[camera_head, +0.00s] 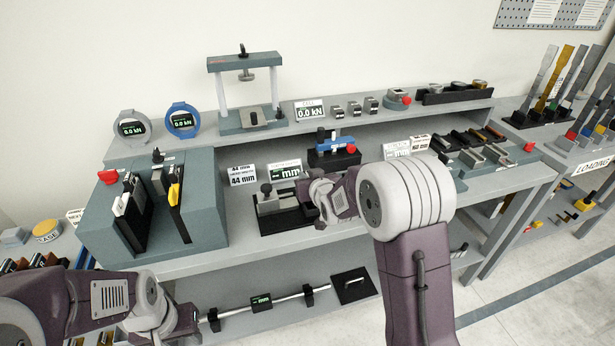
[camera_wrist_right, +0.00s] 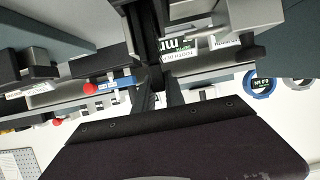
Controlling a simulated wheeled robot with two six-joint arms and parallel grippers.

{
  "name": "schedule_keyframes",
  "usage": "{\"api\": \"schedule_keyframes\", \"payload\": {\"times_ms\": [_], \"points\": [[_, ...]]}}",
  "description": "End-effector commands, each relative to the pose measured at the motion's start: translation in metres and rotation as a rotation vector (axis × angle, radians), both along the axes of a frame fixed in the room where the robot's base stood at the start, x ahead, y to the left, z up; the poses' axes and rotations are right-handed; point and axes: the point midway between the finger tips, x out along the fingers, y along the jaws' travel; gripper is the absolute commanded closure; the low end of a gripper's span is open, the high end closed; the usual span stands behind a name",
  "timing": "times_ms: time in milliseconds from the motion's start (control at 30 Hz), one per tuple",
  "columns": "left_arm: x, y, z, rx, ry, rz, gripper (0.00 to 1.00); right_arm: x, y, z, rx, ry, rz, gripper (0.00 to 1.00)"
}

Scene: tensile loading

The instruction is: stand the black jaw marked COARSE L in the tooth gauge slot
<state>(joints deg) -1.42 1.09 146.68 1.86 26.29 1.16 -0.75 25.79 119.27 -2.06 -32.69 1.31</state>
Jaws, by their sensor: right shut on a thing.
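My right gripper (camera_head: 312,198) is over the black base of a bench gauge (camera_head: 270,222) that has a grey block and stands by a mm display (camera_head: 285,170). In the head view my wrist hides most of its fingers. In the right wrist view the fingers (camera_wrist_right: 160,92) are close together on a dark piece (camera_wrist_right: 146,35), probably the black jaw. Its COARSE L mark cannot be read. Whether the piece is in the gauge slot or above it cannot be told. My left gripper (camera_head: 188,318) is low at the left; its fingers are unclear.
A teal block (camera_head: 205,215) with tall slots stands left of the gauge. A blue-and-black device (camera_head: 333,148) is behind, and black and grey jaws (camera_head: 478,150) lie at right. A lower shelf (camera_head: 330,318) holds a rod. Signs and a press stand at the back.

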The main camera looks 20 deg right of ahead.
Motion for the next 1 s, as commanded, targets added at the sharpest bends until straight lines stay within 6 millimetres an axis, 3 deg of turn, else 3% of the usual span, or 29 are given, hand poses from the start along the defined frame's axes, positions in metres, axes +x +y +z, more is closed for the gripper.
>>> {"api": "schedule_keyframes", "payload": {"times_ms": [567,600,700,1000], "points": [[0.000,0.000,-0.007,0.000,0.000,0.000,0.64,0.001,0.000,-0.005,0.000,-0.006,0.000,1.00],[0.000,0.000,-0.007,0.000,0.000,0.000,0.64,0.001,0.000,-0.005,0.000,-0.006,0.000,0.83],[0.000,0.000,-0.007,0.000,0.000,0.000,0.64,0.001,0.000,-0.006,0.000,-0.005,0.000,0.60],[0.000,0.000,-0.008,0.000,0.000,0.000,0.64,-0.002,0.000,-0.010,0.000,0.005,0.000,0.60]]}}
